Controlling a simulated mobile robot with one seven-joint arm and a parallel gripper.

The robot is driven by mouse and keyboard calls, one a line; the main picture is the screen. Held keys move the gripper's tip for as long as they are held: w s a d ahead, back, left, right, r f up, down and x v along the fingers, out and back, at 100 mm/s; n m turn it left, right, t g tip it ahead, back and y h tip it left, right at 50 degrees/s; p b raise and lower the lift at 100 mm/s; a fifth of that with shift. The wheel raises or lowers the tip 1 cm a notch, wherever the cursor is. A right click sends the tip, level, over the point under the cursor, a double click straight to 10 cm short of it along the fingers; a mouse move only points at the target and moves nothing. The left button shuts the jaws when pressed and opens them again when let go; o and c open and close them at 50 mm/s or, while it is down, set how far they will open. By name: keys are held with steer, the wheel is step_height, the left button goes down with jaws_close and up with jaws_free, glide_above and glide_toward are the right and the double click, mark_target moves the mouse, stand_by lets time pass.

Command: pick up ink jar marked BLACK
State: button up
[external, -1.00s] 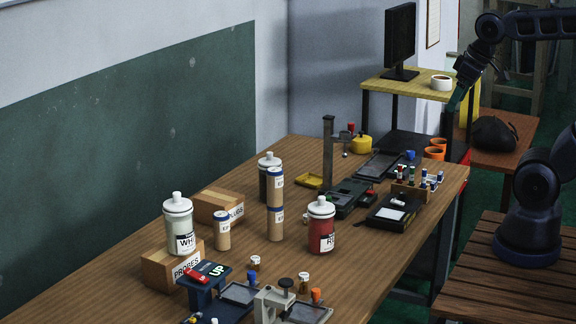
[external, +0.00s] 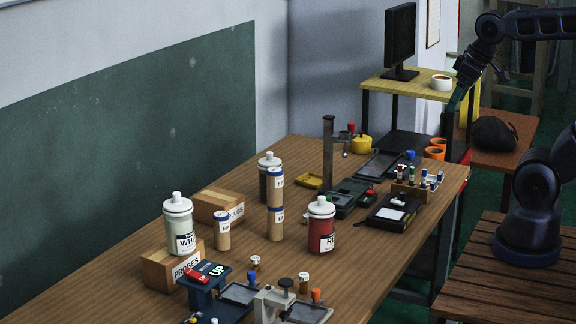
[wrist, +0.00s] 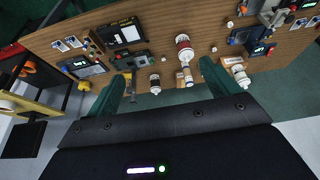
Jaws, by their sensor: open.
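A dark-bodied jar with a white lid (external: 267,172) stands on the long wooden table, behind a stack of cardboard tubes (external: 276,205) that hides part of it. Its label cannot be read. A similar dark jar (wrist: 154,85) shows in the wrist view, between my fingers in the picture but far beyond them. A red jar (external: 321,228) stands to the right of the tubes, and a white jar (external: 178,228) stands on a cardboard box at the left. My gripper (wrist: 162,72) is open and empty, well away from the jars; in the external view it (external: 455,100) hangs by the yellow-topped stand.
A single tube (external: 222,232) and a PLUGS box (external: 216,205) stand left of the stacked tubes. A tall grey post device (external: 328,155) stands behind and to the right. Small devices (external: 395,210) crowd the table's right end. A wall runs along the far side.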

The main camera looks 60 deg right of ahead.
steer(key=shift+o, duration=0.3)
steer(key=w+d+r+m, duration=0.2)
steer(key=w+r+m, duration=0.1)
steer(key=w, duration=1.1)
steer(key=m+g+h, duration=0.3)
steer(key=m+h, duration=0.1)
steer(key=m, duration=0.7)
glide_above(269, 155)
steer(key=s+a, duration=0.2)
steer(key=a, duration=0.1)
step_height(269, 155, down, 28)
steer(key=r, duration=0.1)
steer(key=x, duration=0.5)
steer(key=shift+w+d+f, duration=0.1)
steer(key=shift+d+f, duration=0.05)
steer(key=shift+f, duration=0.05)
steer(key=shift+w+x, duration=0.2)
steer(key=shift+x, duration=1.1)
steer(key=shift+w+x, duration=0.2)
steer(key=shift+x, duration=1.15)
steer(key=shift+d+r, duration=0.1)
steer(key=shift+r, duration=0.05)
steer(key=c, duration=1.7)
steer(key=shift+c, duration=0.2)
